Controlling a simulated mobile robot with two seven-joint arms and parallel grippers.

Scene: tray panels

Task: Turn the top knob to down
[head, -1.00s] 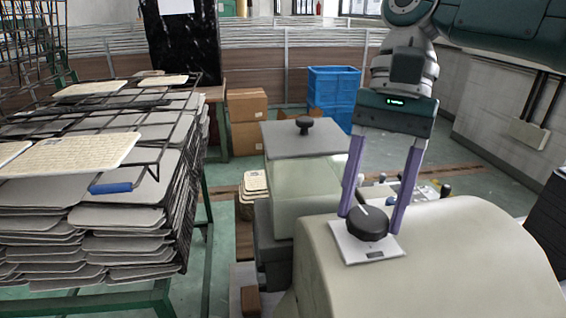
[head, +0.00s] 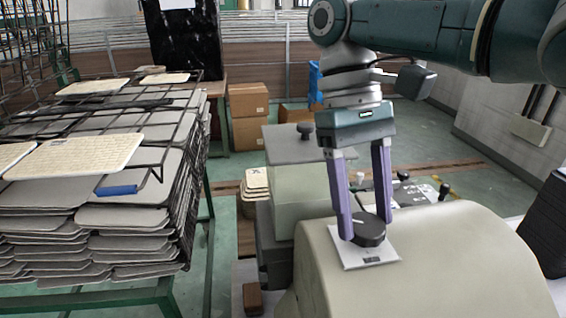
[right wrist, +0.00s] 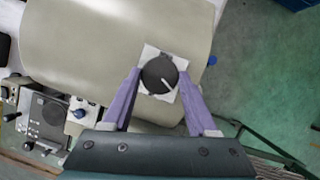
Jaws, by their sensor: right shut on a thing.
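The top knob is a round black knob (head: 368,231) with a white pointer line, on a white plate (head: 372,257) on top of the cream machine housing (head: 440,245). My right gripper (head: 366,232) reaches down from above with its two purple fingers on opposite sides of the knob, shut on it. In the right wrist view the knob (right wrist: 158,75) sits between the fingertips, and its white line points toward the lower right of the picture. The lettering on the plate is too small to read. My left gripper is in neither view.
A second dark knob (head: 305,130) stands on a grey-topped box behind. Small levers (head: 403,176) on a control panel lie behind the housing. A rack of stacked grey trays (head: 90,215) fills the left. Cardboard boxes (head: 248,115) stand at the back.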

